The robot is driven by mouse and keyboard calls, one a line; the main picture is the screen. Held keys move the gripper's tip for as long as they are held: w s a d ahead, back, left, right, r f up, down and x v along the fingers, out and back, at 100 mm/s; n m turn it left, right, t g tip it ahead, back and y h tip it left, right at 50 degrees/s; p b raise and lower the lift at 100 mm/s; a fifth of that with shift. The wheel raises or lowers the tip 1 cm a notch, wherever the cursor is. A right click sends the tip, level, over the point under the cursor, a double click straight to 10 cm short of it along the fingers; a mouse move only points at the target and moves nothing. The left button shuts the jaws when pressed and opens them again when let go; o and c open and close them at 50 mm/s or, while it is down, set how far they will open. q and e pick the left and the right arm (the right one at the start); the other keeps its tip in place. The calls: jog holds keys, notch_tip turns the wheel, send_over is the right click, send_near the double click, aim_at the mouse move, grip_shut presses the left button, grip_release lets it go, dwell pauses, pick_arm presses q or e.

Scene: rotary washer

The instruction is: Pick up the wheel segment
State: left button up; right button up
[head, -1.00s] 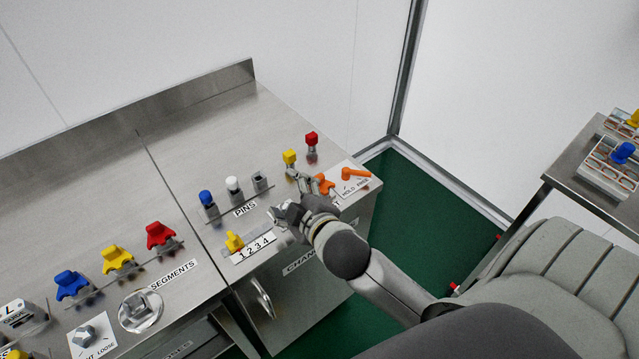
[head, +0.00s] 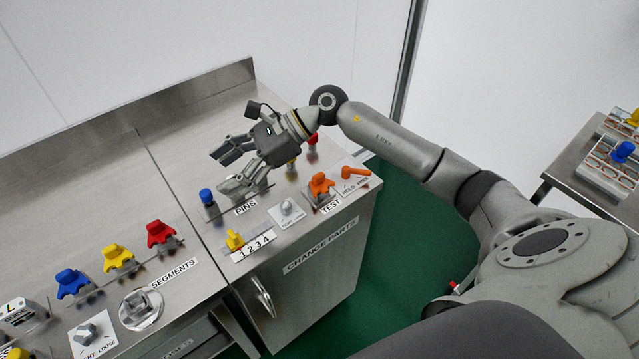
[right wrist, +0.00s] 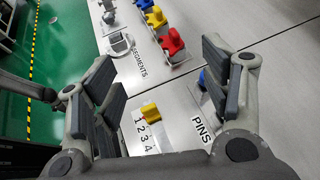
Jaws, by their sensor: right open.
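Three wheel segments stand in a row on the steel counter by the SEGMENTS label: a blue one (head: 71,283), a yellow one (head: 117,257) and a red one (head: 161,234). The frames do not single one out. In the right wrist view the red segment (right wrist: 172,43) and the yellow one (right wrist: 155,17) show ahead, beyond the fingers. My right gripper (head: 228,168) is open and empty, above the pins area and to the right of the red segment, fingers pointing left. It hides part of the pins row. My left gripper is not in view.
A blue pin (head: 207,197) stands close below my right gripper. A yellow pointer (head: 235,240) sits by the 1 2 3 4 scale, and orange handles (head: 321,184) are at the right. A metal knob (head: 139,306) lies before the segments. The counter behind the segments is clear.

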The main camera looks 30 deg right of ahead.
jog(key=d+f+n+g+h, duration=0.2)
jog(key=d+f+h, duration=0.15)
jog(key=d, duration=0.65)
jog(key=n+g+h, duration=0.1)
jog(key=h, duration=0.5)
send_near(321, 176)
jog(key=p+x, duration=0.1)
jog(key=x, duration=0.3)
jog(key=shift+s+a+f, duration=0.1)
jog(key=shift+s+f, duration=0.05)
jog(key=shift+f, duration=0.15)
jog(key=shift+y, duration=0.25)
jog(key=p+x, duration=0.3)
jog(key=x, duration=0.1)
jog(key=shift+f, duration=0.25)
jog(key=shift+a+f, duration=0.15)
jog(key=shift+f, duration=0.45)
jog(key=c, duration=1.3)
